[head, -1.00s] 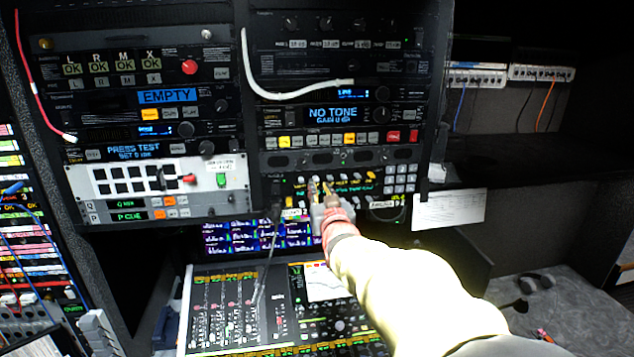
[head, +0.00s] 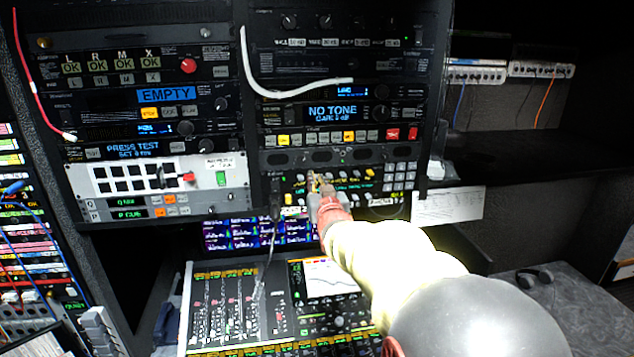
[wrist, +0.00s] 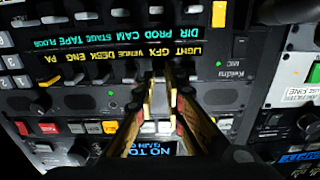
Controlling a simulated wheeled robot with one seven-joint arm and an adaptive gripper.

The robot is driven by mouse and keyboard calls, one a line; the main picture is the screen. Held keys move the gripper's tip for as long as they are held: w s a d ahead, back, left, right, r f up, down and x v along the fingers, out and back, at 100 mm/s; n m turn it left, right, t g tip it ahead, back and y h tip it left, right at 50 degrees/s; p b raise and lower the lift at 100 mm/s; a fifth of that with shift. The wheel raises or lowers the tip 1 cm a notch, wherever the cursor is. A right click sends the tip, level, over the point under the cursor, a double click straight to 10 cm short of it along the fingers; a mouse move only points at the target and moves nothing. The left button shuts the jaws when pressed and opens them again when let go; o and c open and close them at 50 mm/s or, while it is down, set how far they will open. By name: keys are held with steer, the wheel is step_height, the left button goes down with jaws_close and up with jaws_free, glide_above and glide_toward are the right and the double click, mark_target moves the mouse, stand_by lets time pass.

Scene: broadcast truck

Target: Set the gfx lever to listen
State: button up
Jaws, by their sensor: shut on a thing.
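The intercom panel (head: 375,180) is in the right rack, in front of my arm in the head view. It appears upside down in the wrist view, where a row of labels with the GFX label (wrist: 157,50) runs across it. My gripper (wrist: 159,82) is at the panel just by the GFX label, its fingers closed to a narrow gap. It is shut on the small gfx lever, which the fingertips mostly hide; its position cannot be read. In the head view my gripper (head: 317,184) reaches the panel and covers part of it.
A mixing desk (head: 235,305) lies below the rack, with a screen (head: 228,236) behind it. A white cable (head: 290,92) hangs above on the rack. Other small levers and a keypad (head: 398,178) are close beside my gripper. The right-hand desk has open space around headphones (head: 535,277).

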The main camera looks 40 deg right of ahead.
steer(key=shift+r, duration=0.1)
jaws_close()
steer(key=shift+r+g+y+p, duration=0.6)
steer(key=shift+r+g+p, duration=0.1)
steer(key=shift+p, duration=0.55)
steer(key=shift+w+r+g+y+p, duration=0.1)
steer(key=shift+r+g+y+p, duration=0.3)
steer(key=shift+p, duration=0.8)
steer(key=shift+f+g+p, duration=0.1)
steer(key=shift+g+p, duration=0.2)
steer(key=shift+p, duration=0.8)
steer(key=g+p, duration=0.1)
steer(key=p, duration=0.4)
steer(key=shift+w+d+y, duration=0.15)
steer(key=shift+y, duration=0.25)
steer(key=shift+o, duration=2.4)
jaws_free()
